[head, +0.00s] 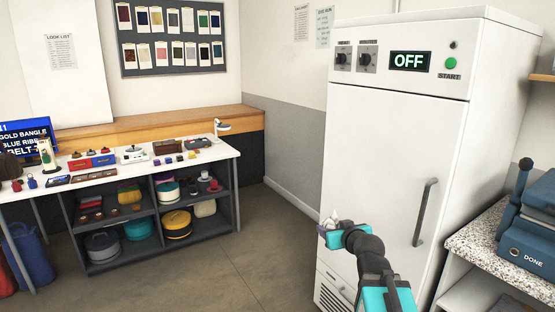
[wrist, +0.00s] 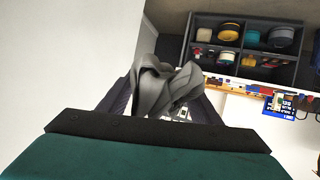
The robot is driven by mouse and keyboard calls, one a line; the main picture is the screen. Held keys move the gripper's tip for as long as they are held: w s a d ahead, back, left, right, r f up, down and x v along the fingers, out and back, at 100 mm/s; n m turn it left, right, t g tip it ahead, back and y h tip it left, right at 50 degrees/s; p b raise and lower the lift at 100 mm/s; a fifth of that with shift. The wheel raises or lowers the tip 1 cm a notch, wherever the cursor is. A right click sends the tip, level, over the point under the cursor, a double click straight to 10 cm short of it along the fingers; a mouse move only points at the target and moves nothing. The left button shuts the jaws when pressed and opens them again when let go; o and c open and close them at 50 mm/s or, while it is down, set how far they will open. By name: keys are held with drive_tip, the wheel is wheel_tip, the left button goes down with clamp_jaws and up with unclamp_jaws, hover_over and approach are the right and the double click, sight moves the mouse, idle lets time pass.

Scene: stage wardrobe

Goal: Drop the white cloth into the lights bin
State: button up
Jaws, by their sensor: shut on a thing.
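My gripper (head: 330,229) is in front of the tall white cabinet, held out at about the height of its lower door. It is shut on a crumpled cloth, which looks pale and small in the head view. In the wrist view the cloth (wrist: 163,88) looks grey and bunched, standing up between the two dark fingers. The cloth hides most of the fingertips. I cannot make out a bin marked for lights in either view.
The white cabinet (head: 395,150) reads OFF and has a vertical handle. A white table (head: 130,168) with small items stands over dark shelves (head: 150,260) at left. The middle floor is clear.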

drive_tip(key=s+d+f+n+g+y+b, duration=0.1)
drive_tip(key=s+f+n+g+y+b, duration=0.1)
drive_tip(key=s+f+n+y+b, duration=0.35)
drive_tip(key=s+f+n+g+y+b, duration=0.2)
drive_tip(key=s+f+n+y+b, duration=0.15)
drive_tip(key=f+b, duration=0.4)
drive_tip(key=s+d+f+m+t+h+p, duration=0.1)
drive_tip(key=s+d+f+m+t+h, duration=0.15)
drive_tip(key=d, duration=0.95)
drive_tip(key=s+d+f+m+t+h, duration=0.1)
drive_tip(key=d+f+m+h, duration=0.15)
drive_tip(key=d, duration=1.05)
drive_tip(key=s+d+m+h, duration=0.2)
drive_tip(key=s+d, duration=0.3)
drive_tip(key=d, duration=0.4)
drive_tip(key=s+d+f+m+h, duration=0.1)
drive_tip(key=s+d+m+h, duration=0.1)
drive_tip(key=s+d, duration=0.4)
drive_tip(key=d+t, duration=0.1)
drive_tip(key=d, duration=0.3)
drive_tip(key=shift+s+m+h, duration=0.15)
drive_tip(key=shift+m+h, duration=0.25)
drive_tip(key=shift+a+f, duration=0.1)
drive_tip(key=shift+f+b, duration=0.45)
drive_tip(key=shift+f, duration=2.5)
